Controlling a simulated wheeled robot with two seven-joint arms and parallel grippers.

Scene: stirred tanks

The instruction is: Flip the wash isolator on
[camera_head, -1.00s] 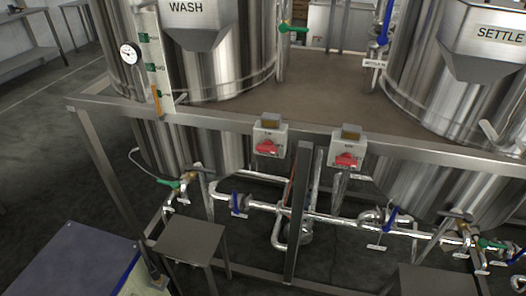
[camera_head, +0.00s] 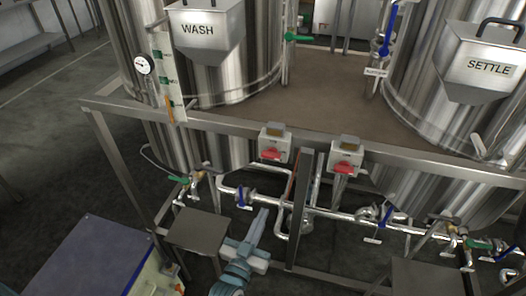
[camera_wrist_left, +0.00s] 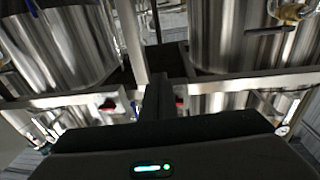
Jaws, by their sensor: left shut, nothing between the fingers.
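Two grey isolator boxes with red handles sit on the front rail. The left box (camera_head: 274,144) is nearer the tank marked WASH (camera_head: 207,32); its red handle (camera_head: 271,154) lies roughly crosswise. The labels on the boxes are too small to read. My left gripper (camera_head: 262,214) is shut and empty, below and slightly left of that box, apart from it. In the left wrist view the picture looks upside down; my dark gripper (camera_wrist_left: 157,98) points between two red handles, partly hidden by its body.
The second box (camera_head: 346,157) sits to the right, nearer the SETTLE tank (camera_head: 488,65). An upright post (camera_head: 298,210) and pipes with a blue-handled valve (camera_head: 241,197) are close to my left arm. A small grey stand (camera_head: 198,230) is at its left.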

